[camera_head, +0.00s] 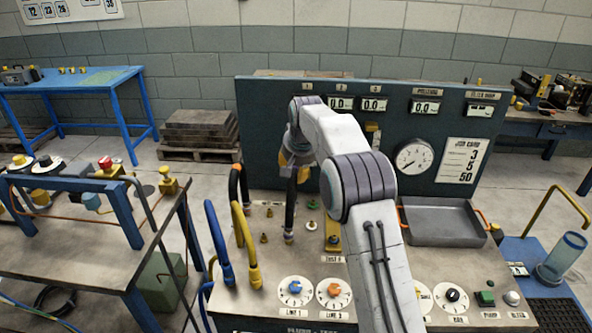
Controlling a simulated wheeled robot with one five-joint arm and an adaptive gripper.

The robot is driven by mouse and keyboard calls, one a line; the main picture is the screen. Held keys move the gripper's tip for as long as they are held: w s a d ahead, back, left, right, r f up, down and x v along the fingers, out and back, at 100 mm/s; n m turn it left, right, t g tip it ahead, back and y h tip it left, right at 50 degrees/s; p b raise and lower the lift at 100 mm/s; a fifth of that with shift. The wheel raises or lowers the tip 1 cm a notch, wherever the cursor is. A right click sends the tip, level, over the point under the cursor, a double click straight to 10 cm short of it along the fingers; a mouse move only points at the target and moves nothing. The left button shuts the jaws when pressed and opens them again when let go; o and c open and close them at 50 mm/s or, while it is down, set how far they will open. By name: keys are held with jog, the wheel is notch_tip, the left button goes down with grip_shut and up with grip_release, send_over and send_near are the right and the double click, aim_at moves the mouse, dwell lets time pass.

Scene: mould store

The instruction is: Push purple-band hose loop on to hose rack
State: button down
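My arm reaches over the test bench, and my gripper (291,170) points down above its left part. The fingers are small, dark and partly hidden by my wrist, so I cannot tell their opening. A dark upright hose-like piece (290,212) stands directly below the gripper, its foot at a fitting on the bench top. I cannot tell whether the fingers touch it. No purple band can be made out on any hose. Blue (219,245), yellow (243,240) and black-and-orange (238,185) hose loops stand at the bench's left edge. I cannot identify a separate hose rack.
The bench's back panel (450,125) carries displays and a gauge (413,159). A grey tray (440,223) lies right of my arm. Dials (294,291) line the front. A blue-framed table (75,237) stands left, with a floor gap between.

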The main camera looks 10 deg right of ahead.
jog(key=shift+f, duration=0.5)
dwell(1.2)
jog(key=shift+w+a, duration=0.1)
jog(key=shift+a, duration=0.15)
jog(key=shift+d+f, duration=0.1)
jog(key=shift+f, duration=0.1)
jog(key=c, duration=1.3)
grip_release()
jog(key=o, duration=0.3)
jog(key=shift+d, duration=0.35)
jog(key=shift+o, duration=1.3)
jog(key=shift+a, duration=0.15)
